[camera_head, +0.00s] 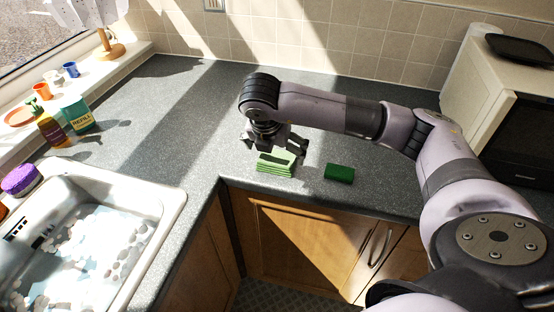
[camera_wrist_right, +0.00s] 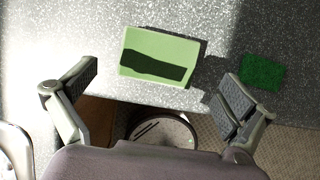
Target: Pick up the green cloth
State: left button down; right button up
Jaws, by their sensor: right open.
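The green cloth (camera_head: 275,167) is a light green folded stack on the grey counter near its front edge. In the wrist view the cloth (camera_wrist_right: 171,47) lies flat, with a dark shadow across it, between and beyond the fingertips. My right gripper (camera_head: 275,143) is above the cloth, pointing down, with its fingers apart and nothing between them. In the wrist view my right gripper (camera_wrist_right: 158,82) shows two spread fingers, one to each side of the cloth. My left gripper is not in either view.
A dark green sponge-like block (camera_head: 339,172) lies just right of the cloth. A sink (camera_head: 170,205) is at the left, with bottles and cups near the window. A microwave (camera_head: 520,120) stands at the right. The counter (camera_head: 190,110) behind the cloth is clear.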

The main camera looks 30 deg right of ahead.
aim_at(277, 157)
jog(key=shift+w+d+f, duration=0.1)
jog(key=shift+d+f, duration=0.05)
jog(key=shift+f, duration=0.1)
jog(key=p+x, duration=0.2)
jog(key=x, duration=0.1)
jog(key=shift+w+d+f, duration=0.1)
jog(key=shift+w+f, duration=0.1)
jog(key=shift+f, duration=0.1)
jog(key=shift+w+d+f, duration=0.15)
jog(key=shift+f, duration=0.3)
jog(key=c, duration=1.1)
